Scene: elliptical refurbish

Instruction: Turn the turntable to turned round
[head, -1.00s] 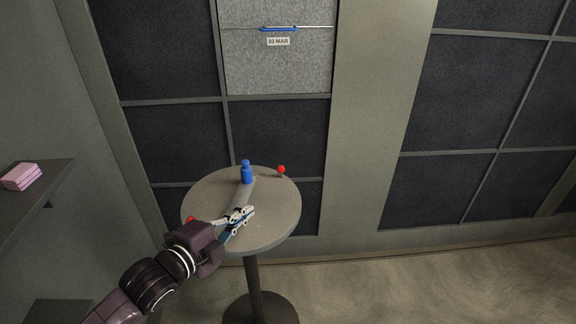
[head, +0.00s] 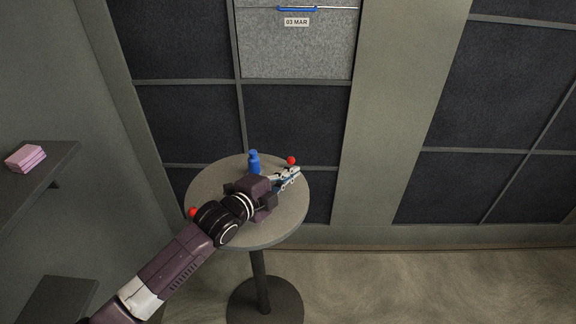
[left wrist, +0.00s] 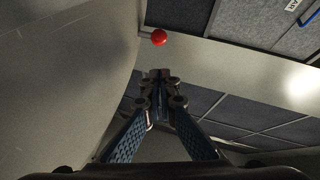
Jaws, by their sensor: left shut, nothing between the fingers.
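The turntable (head: 285,228) is a round grey top on a dark pedestal in the head view. A red knob (head: 291,160) stands at its far right edge, and a second red knob (head: 193,212) shows at its left edge, partly hidden by my arm. A blue bottle (head: 253,162) stands upright near the back of the top. My left gripper (head: 297,171) is shut and empty over the right part of the top, close to the far red knob. In the left wrist view that red knob (left wrist: 159,37) is ahead of the shut fingertips (left wrist: 160,76), apart from them. My right gripper is not in view.
A dark shelf (head: 62,153) with pink blocks (head: 26,158) is on the left wall. Dark panels and a grey board with a blue handle (head: 298,9) are behind the turntable. The floor (head: 420,290) to the right is clear.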

